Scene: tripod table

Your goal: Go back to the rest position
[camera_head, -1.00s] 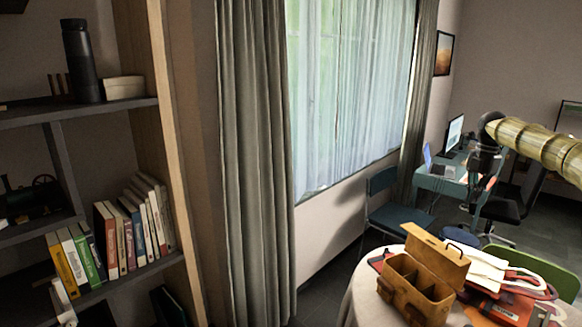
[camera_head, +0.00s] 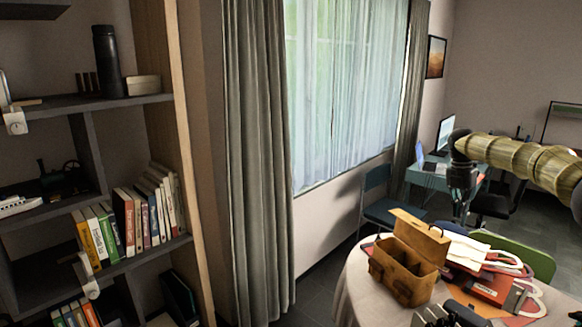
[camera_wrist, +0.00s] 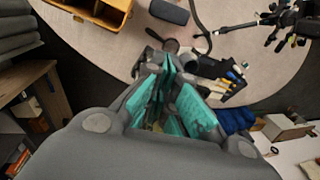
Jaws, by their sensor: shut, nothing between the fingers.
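My gripper (camera_head: 462,200) hangs pointing down at the end of my arm, on the right of the head view. It is in the air behind and above the round table. In the wrist view my gripper (camera_wrist: 172,95) shows its teal finger pads, shut with nothing held between them. The round table (camera_head: 352,285) with its pale cloth stands at the lower right of the head view. Its top (camera_wrist: 120,50) also fills much of the wrist view below the fingers.
A wooden box (camera_head: 405,272) with its lid up and red-and-white bags (camera_head: 495,285) crowd the table. A bookshelf (camera_head: 130,262) stands at left. A blue chair (camera_head: 375,205), a green chair (camera_head: 525,260) and a desk (camera_head: 425,173) are beyond the table.

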